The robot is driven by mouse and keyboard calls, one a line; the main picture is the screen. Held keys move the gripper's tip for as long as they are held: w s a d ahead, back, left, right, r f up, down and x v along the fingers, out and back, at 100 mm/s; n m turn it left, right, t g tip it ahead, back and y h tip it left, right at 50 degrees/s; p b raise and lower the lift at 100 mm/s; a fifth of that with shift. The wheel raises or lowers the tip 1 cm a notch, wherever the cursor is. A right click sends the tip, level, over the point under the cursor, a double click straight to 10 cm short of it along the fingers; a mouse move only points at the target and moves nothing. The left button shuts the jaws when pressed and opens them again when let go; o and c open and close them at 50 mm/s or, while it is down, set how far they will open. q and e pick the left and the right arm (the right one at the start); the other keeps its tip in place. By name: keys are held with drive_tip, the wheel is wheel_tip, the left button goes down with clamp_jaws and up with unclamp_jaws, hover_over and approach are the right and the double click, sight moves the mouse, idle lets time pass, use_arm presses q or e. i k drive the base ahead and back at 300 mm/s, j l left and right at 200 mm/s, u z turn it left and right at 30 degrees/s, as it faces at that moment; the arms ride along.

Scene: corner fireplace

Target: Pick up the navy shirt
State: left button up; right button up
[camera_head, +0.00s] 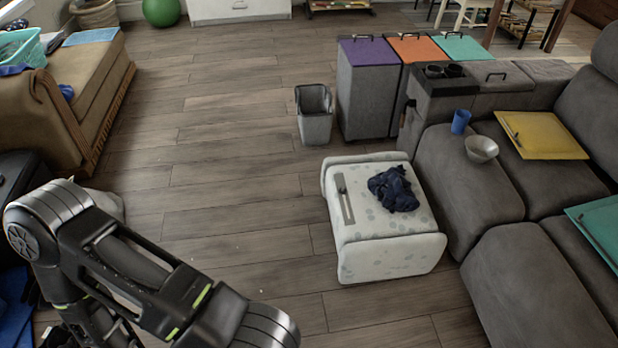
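The navy shirt (394,189) lies crumpled in a dark blue heap on top of a white spotted ottoman (392,262), right of its middle. A grey strip with a spoon-like object (344,198) lies beside it on the left. My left arm comes in from the lower left and bends across the bottom of the picture. Its gripper is not visible. My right arm and gripper are not in the picture. Nothing touches the shirt from above.
A grey sofa (468,188) stands right of the ottoman, with a blue cup (460,121), a bowl (481,148) and a yellow folder (541,135). A grey bin (314,114) and lidded hampers (369,90) stand behind. The wooden floor (230,180) left of the ottoman is clear.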

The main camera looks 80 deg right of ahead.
sight(391, 187)
drive_tip(key=z, duration=3.55)
drive_tip(key=i+z, duration=0.25)
drive_tip(key=i, duration=0.2)
drive_tip(key=i+z, duration=0.3)
drive_tip(key=i+j+z, duration=0.25)
drive_tip(key=i, duration=0.3)
drive_tip(key=i+j+z, duration=0.3)
drive_tip(key=i+l, duration=0.1)
